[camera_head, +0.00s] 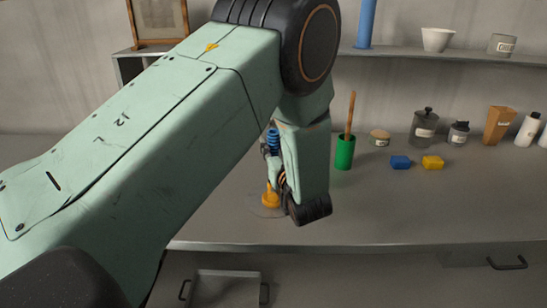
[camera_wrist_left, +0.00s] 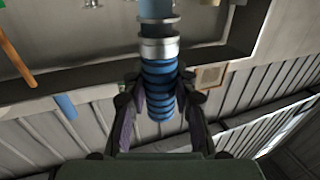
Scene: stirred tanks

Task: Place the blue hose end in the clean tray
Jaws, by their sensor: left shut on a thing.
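My left gripper (camera_head: 268,150) is above the grey bench, partly hidden by my own arm. In the left wrist view, its two fingers (camera_wrist_left: 160,88) are shut on the blue hose end (camera_wrist_left: 160,101), a ribbed blue piece with a metal collar and a paler blue tube. The blue ribs of the hose end (camera_head: 273,138) also show beside my wrist in the head view. A light grey tray-like box (camera_head: 228,274) shows low in the head view, below the bench edge; I cannot tell whether it is the clean tray. My right gripper is not in view.
An orange fitting (camera_head: 270,197) stands on the bench just below my left gripper. A green cup with a stick (camera_head: 344,153), a blue block (camera_head: 400,162), a yellow block (camera_head: 433,162) and several containers stand to the right. The bench front at right is clear.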

